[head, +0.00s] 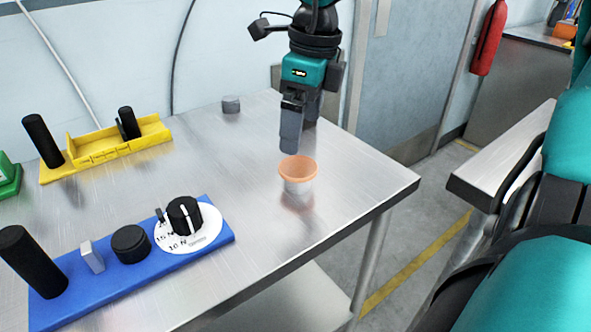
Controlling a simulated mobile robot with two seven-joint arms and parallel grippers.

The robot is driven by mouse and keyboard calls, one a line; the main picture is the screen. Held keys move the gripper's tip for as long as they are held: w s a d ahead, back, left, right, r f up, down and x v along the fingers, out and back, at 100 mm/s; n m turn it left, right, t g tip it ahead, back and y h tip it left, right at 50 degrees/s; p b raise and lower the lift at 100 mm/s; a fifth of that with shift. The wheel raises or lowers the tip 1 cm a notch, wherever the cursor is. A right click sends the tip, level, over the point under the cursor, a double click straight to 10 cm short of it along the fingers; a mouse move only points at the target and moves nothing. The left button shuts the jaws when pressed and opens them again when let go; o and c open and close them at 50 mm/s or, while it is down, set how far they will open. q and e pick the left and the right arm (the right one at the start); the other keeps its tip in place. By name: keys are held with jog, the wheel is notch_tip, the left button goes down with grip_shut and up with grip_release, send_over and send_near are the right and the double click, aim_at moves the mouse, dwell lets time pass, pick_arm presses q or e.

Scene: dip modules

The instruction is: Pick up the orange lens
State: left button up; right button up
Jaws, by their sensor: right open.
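The orange lens (297,168) is a round, cup-like piece with a wide rim. It sits on top of a small whitish-grey round base (298,186) on the metal table (236,148), near the table's right part. My right gripper (300,134) points down from the top of the view, just above and behind the lens in the picture. Its jaws are open and nothing shows between them. Whether a fingertip touches the rim is hard to tell. My left gripper is out of view.
A blue module (75,293) with black knobs and a dial stands at the front left. A yellow module (120,145) with black posts is at the back left, and a small grey cylinder (231,104) near the back edge. Table around the lens is clear.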

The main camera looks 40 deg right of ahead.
aim_at(298, 167)
notch_tip(298, 167, down, 3)
jog(key=shift+w+r, duration=0.15)
jog(key=shift+r, duration=0.05)
jog(key=f, duration=0.5)
jog(key=shift+w+d+b, duration=0.15)
jog(key=shift+w+b, duration=0.1)
jog(key=shift+b, duration=0.1)
jog(key=shift+c, duration=0.2)
jog(key=c, duration=0.3)
jog(key=shift+r, duration=0.1)
jog(key=c, duration=0.7)
